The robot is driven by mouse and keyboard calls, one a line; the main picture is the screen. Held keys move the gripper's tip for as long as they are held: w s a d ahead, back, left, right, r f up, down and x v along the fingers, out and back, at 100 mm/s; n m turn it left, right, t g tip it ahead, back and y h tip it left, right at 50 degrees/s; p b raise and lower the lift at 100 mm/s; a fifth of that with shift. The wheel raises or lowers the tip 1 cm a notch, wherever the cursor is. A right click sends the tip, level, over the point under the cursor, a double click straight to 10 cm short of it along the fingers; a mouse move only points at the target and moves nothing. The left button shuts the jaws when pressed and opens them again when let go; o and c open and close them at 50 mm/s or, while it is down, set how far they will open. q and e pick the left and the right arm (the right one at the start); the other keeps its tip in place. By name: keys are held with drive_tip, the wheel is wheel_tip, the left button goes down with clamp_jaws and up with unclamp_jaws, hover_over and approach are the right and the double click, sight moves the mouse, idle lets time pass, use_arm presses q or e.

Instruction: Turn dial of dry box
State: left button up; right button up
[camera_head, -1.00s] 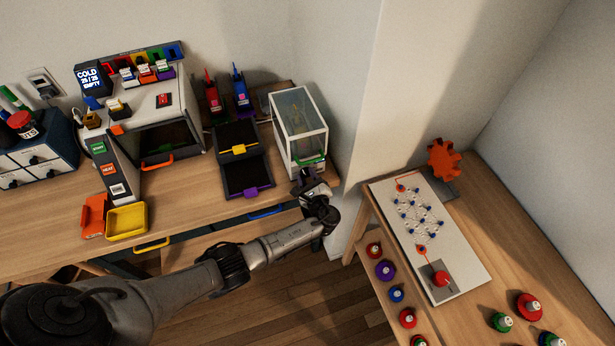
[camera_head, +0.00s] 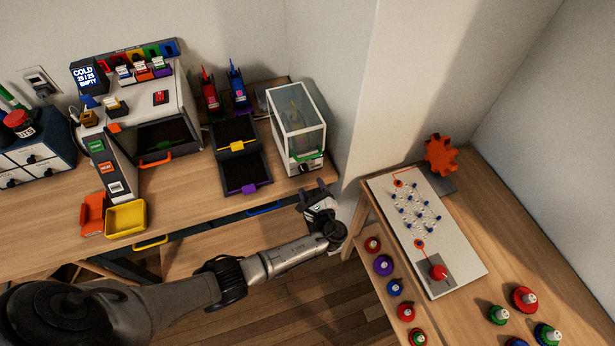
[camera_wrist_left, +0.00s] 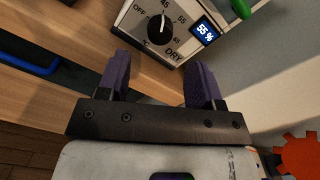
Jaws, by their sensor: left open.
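The dry box (camera_head: 297,125) is a white-framed, clear-sided case at the back right of the desk. Its front panel carries a black dial (camera_wrist_left: 161,25) with a white pointer, amid marks reading OFF, 45 and 55. In the left wrist view, a blue display (camera_wrist_left: 206,31) on the panel reads 55 %, with the word DRY below the dial. My left gripper (camera_head: 318,192) is open and empty, in front of and below the dry box. In the left wrist view its two dark fingers (camera_wrist_left: 158,78) stand apart, short of the dial and not touching it. My right gripper is not in view.
A green handle (camera_head: 308,155) sits on the dry box front. Black trays (camera_head: 243,160) stand to its left, and a wall rises close to its right. A blue drawer handle (camera_head: 264,208) is under the desk edge. A second table with a white board (camera_head: 428,245) lies to the right.

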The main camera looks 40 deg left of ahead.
use_arm(q)
drive_tip(key=v, duration=0.7)
drive_tip(key=shift+d, duration=0.15)
idle(0.3)
